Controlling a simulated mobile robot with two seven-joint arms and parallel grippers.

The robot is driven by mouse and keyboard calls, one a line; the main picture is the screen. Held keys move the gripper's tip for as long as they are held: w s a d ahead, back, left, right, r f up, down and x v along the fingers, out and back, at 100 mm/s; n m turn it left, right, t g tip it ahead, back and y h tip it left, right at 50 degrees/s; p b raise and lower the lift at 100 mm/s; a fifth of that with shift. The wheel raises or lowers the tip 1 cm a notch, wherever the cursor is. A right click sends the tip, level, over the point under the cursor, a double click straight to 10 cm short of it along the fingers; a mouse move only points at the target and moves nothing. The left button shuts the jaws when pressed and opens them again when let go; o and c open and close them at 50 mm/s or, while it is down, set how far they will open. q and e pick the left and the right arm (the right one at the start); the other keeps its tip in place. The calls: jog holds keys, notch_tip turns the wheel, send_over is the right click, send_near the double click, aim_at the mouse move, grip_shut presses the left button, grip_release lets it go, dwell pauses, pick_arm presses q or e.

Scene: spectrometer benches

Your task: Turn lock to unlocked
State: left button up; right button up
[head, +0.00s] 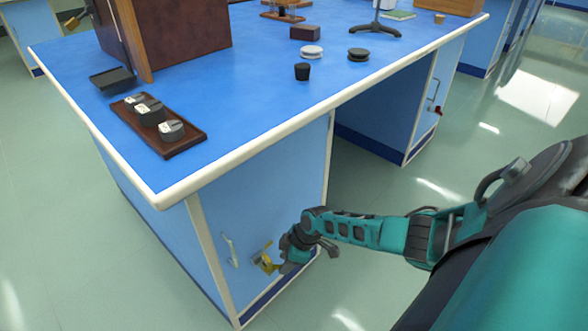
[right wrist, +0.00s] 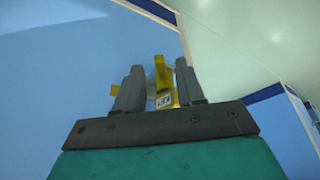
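The lock (head: 265,259) is a yellow piece low on the blue cabinet door (head: 262,200) under the near bench end. In the right wrist view the yellow lock (right wrist: 161,78) stands between my two fingers, with a small pale label at its base. My right gripper (head: 286,262) is at the lock in the head view. In the right wrist view its grey fingers (right wrist: 159,85) are apart, one on each side of the lock, with a visible gap to its upright yellow part. Contact deeper down cannot be told. My left gripper is not in view.
A pale door handle (head: 229,250) is left of the lock. The blue bench top (head: 250,90) overhangs with a white edge and carries a dark tray (head: 185,146), a wooden box (head: 185,35) and small items. Another cabinet door (head: 432,100) has a red-marked handle. The floor nearby is clear.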

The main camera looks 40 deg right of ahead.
pick_arm(q)
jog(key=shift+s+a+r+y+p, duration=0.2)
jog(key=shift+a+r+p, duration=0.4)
jog(key=shift+p, duration=0.75)
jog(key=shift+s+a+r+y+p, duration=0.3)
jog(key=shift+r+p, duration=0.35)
jog(key=shift+p, duration=0.65)
pick_arm(e)
jog(key=v, duration=1.1)
jog(key=shift+s+r, duration=0.2)
jog(key=shift+r, duration=0.15)
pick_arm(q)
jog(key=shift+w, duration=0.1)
pick_arm(e)
jog(key=shift+d, duration=0.1)
